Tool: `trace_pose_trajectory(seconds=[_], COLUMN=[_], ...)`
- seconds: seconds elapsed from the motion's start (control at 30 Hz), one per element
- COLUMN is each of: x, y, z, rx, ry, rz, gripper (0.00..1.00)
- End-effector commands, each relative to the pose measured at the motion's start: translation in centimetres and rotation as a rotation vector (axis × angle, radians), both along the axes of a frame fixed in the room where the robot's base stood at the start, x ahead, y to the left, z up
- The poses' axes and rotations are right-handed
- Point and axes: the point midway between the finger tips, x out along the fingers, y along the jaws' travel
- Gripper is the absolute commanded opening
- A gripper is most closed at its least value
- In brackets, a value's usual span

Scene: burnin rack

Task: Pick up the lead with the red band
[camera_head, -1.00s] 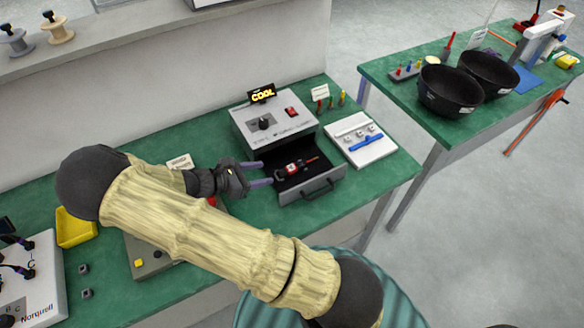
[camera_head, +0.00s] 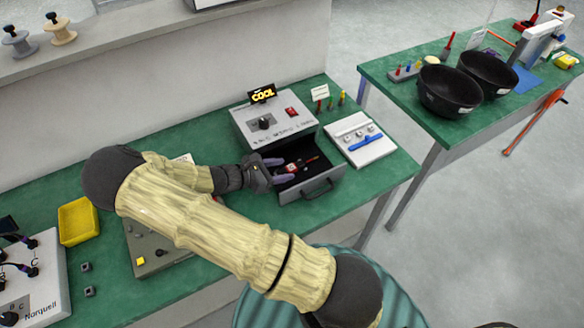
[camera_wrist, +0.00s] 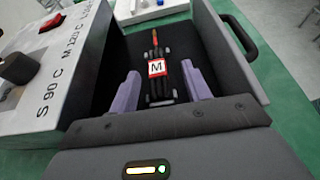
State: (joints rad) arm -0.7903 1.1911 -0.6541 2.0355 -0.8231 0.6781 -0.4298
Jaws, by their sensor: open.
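A dark lead (camera_head: 303,165) with a red-bordered white tag marked M lies in the open black drawer (camera_head: 320,188) of the grey oven box. The wrist view shows the lead (camera_wrist: 157,69) lengthwise, its red-orange end pointing away from me. My gripper (camera_head: 283,169) reaches in over the drawer's left side. In the wrist view my gripper (camera_wrist: 160,71) is open, with one purple finger on each side of the lead and gaps between. Whether the fingers are low enough to touch the drawer floor I cannot tell.
The grey box (camera_head: 272,125) with a knob, red switch and COOL sign stands behind the drawer. A white tray with a blue bar (camera_head: 360,138) lies to the right. A yellow bin (camera_head: 78,221) is at left. The drawer walls (camera_wrist: 229,45) stand close around my fingers.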

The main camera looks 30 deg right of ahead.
Motion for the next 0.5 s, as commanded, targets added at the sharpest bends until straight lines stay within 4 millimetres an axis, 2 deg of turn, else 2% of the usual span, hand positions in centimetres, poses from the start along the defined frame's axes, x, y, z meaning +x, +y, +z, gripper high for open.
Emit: trace_pose_trajectory(seconds=[0.3,0.5], x=[0.7,0.7], y=[-4.1,-4.6], z=[-1.2,-1.6], rx=[-0.002,0.001], ry=[0.002,0.0], rz=[-0.001,0.0], gripper=[0.48,0.48])
